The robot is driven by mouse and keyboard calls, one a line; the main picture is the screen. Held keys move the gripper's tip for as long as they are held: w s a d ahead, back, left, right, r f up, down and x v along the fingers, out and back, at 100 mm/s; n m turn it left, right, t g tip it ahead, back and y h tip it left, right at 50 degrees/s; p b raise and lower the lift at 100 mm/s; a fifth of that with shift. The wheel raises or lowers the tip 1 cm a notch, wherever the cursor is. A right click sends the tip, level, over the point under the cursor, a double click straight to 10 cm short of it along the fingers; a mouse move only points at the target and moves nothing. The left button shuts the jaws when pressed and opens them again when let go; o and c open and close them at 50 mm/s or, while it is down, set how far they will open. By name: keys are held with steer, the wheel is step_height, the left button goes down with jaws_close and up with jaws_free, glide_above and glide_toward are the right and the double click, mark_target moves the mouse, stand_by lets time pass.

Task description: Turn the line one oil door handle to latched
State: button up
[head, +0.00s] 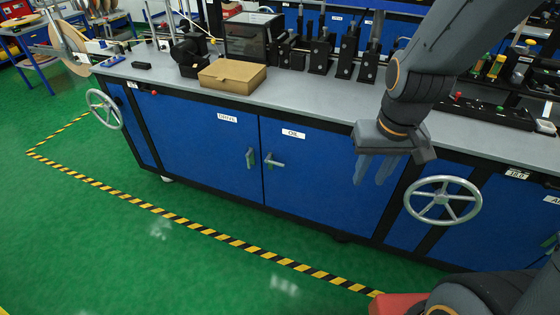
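The oil door (315,185) is a blue cabinet door under the grey bench, with a white label (293,134) reading OIL near its top left. It looks closed. Its handle (274,162) is a small grey lever at the door's left edge, lying roughly sideways and pointing right. My gripper (375,172) hangs in front of the door's right part, to the right of the handle and well apart from it. Its pale fingers point down and blend with the blue behind. Their gap is not clear, and I see nothing held.
A neighbouring blue door (195,150) has its own handle (250,159), standing upright. Silver handwheels stick out at the right (442,203) and far left (104,109). A cardboard box (232,75) sits on the bench. The green floor inside the striped tape (215,235) is clear.

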steer(key=w+a+f+n+t+b, duration=0.3)
steer(key=w+a+f+b, duration=0.4)
steer(key=w, duration=0.4)
steer(key=w+a+f+n+t+b, duration=0.2)
steer(key=w+a+f+t+b, duration=0.15)
steer(key=w+f+b, duration=0.5)
steer(key=w+a+f+n+t+b, duration=0.3)
steer(key=w+a+f+b, duration=0.4)
steer(key=w, duration=0.6)
steer(key=n+t+h+b, duration=0.2)
steer(key=t+b, duration=0.1)
steer(key=b, duration=0.4)
glide_toward(278, 163)
step_height(278, 163, up, 5)
steer(key=w+d, duration=0.2)
steer(key=w, duration=0.1)
steer(key=a+f+n+t+h+b, duration=0.3)
steer(key=a+f+h+b, duration=0.1)
steer(key=f+b, duration=0.45)
steer(key=x, duration=0.2)
steer(key=b+x, duration=0.1)
steer(key=x, duration=0.4)
steer(key=shift+d+f+b, duration=0.25)
steer(key=shift+d+b, duration=0.15)
steer(key=shift+d, duration=0.1)
jaws_close()
